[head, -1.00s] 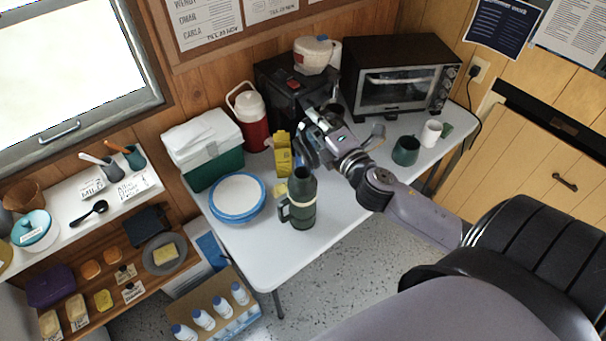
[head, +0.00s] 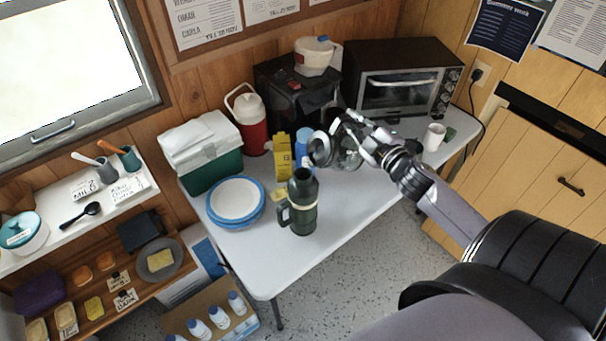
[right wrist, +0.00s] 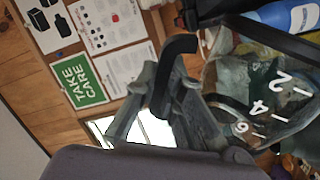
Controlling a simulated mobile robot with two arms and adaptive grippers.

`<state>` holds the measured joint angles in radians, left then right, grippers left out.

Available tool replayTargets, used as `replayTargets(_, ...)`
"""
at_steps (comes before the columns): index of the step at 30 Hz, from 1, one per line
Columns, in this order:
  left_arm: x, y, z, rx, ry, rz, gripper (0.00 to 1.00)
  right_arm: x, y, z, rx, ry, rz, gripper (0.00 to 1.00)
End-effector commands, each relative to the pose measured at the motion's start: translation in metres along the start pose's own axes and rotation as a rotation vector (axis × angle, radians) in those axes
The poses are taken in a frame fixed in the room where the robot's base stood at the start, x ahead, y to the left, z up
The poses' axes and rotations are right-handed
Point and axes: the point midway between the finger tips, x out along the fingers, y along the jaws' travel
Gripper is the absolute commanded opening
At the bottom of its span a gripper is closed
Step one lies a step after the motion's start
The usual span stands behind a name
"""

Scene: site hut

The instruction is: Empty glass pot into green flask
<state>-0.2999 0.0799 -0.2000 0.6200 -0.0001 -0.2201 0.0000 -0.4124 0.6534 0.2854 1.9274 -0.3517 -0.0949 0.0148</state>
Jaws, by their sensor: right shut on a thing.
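The green flask (head: 304,217) stands upright on the white table near its front edge. Its top looks dark and open, and its handle is on the left. My right gripper (head: 352,141) is shut on the glass pot (head: 347,158), above the table, behind and right of the flask and apart from it. The pot is tilted, with its dark round top towards the left. In the right wrist view the glass pot (right wrist: 262,98) shows white level marks, and my right gripper (right wrist: 165,105) is around its black handle (right wrist: 174,60). How much it holds is unclear. My left gripper is out of view.
Blue-rimmed plates (head: 236,202) lie left of the flask. A yellow box (head: 283,155) and blue bottle (head: 302,146) stand behind it. A black coffee machine (head: 290,92), oven (head: 400,80), red jug (head: 251,122) and cool box (head: 205,158) line the back. A white mug (head: 433,137) stands right.

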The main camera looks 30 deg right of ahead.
Motion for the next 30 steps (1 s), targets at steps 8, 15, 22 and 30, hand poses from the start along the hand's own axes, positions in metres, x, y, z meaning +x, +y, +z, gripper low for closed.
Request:
replayTargets(8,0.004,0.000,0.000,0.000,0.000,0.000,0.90,0.001,-0.017,0.036,0.248,0.000,0.002,0.00)
replayTargets(15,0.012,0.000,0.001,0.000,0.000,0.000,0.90,0.001,-0.032,0.067,0.432,0.002,0.000,0.00)
replayTargets(22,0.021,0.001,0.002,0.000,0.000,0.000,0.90,0.001,-0.043,0.098,0.592,0.003,0.000,0.00)
replayTargets(30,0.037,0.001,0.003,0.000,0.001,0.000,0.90,0.001,-0.060,0.132,0.793,0.004,0.000,0.00)
